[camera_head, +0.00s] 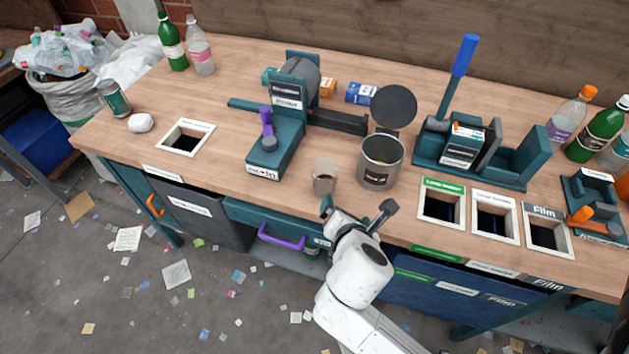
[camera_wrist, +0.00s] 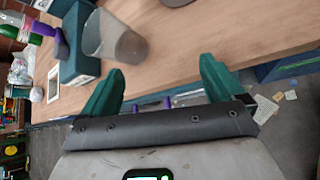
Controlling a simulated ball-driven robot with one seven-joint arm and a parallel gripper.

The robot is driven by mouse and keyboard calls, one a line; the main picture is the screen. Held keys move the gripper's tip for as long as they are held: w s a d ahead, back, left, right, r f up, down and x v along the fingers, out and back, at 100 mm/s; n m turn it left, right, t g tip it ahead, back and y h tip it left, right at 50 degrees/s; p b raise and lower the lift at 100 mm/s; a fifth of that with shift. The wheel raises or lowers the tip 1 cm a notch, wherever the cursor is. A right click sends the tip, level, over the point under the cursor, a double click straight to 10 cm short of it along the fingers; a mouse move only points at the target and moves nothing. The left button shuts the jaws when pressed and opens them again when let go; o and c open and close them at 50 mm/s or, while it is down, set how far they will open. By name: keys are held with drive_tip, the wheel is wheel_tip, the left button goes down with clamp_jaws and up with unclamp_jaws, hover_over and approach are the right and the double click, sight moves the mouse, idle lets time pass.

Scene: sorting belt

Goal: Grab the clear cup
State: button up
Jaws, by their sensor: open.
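The clear cup (camera_head: 325,177) stands upright near the front edge of the wooden bench, just left of a grey metal canister. It has something brownish low inside it. In the wrist view the clear cup (camera_wrist: 120,42) appears tilted, beyond the left finger and apart from it. My gripper (camera_head: 357,207) is at the bench's front edge, in front of the cup and a little to its right. Its green fingers also show in the wrist view (camera_wrist: 163,85), spread apart with nothing between them.
The grey canister (camera_head: 381,165) with its round lid raised stands right of the cup. A green press-like machine (camera_head: 275,140) is to the left. Framed openings (camera_head: 441,206) lie to the right along the front edge. A purple drawer handle (camera_head: 281,238) sits below the bench top.

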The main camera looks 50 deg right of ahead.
drive_tip(key=w+n+t, duration=0.1)
drive_tip(key=w+n, duration=0.1)
drive_tip(key=n, duration=0.1)
drive_tip(key=n+t+h+b, duration=0.1)
drive_tip(key=n+b, duration=0.1)
drive_tip(key=n, duration=0.2)
approach(323, 175)
drive_tip(key=x, duration=0.7)
drive_tip(key=shift+d+f, duration=0.1)
drive_tip(key=c, duration=1.1)
